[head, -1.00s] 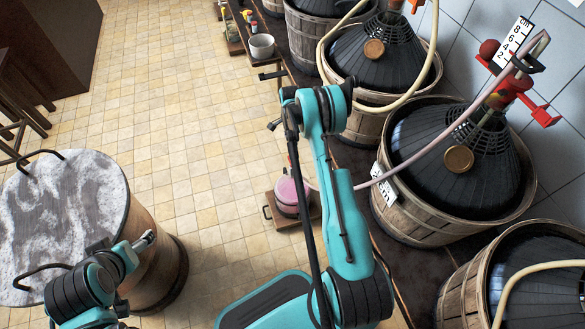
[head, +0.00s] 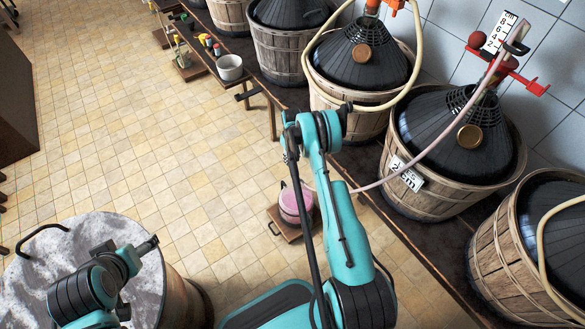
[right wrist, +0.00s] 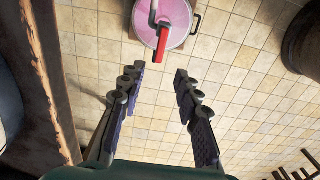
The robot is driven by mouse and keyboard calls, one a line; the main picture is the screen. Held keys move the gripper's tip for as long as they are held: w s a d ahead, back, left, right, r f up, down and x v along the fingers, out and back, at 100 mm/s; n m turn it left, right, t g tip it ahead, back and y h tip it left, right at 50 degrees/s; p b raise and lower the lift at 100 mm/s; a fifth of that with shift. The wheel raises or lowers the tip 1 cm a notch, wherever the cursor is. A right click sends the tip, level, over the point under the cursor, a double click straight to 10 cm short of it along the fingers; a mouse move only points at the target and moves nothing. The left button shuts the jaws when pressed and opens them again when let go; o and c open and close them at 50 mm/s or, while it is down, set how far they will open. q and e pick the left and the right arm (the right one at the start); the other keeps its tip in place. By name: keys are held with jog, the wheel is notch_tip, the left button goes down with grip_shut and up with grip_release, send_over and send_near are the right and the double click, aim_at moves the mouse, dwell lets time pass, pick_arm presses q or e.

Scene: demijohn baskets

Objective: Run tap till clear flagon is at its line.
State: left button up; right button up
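The clear flagon (head: 296,205) holds pink liquid and stands on a small low wooden platform in the head view. In the right wrist view the flagon (right wrist: 180,12) is seen from above, with a grey and red tap (right wrist: 161,40) in front of it. My right gripper (right wrist: 157,76) is open and empty, with its fingertips apart below the red tap handle in that picture. In the head view my right arm hides that gripper. A pinkish hose (head: 420,158) runs from a demijohn (head: 460,135) toward the flagon. I cannot make out the flagon's line.
Basketed demijohns stand along a dark bench (head: 430,238) on the right. A red clamp (head: 507,72) and a ruler (head: 500,32) are above one. A white pot (head: 229,67) sits on the far bench. A grey-topped barrel (head: 60,245) stands at left. The tiled floor between is open.

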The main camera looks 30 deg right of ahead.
aim_at(292, 171)
notch_tip(292, 171, down, 8)
jog(key=b, duration=0.3)
jog(key=shift+r, duration=0.1)
grip_shut()
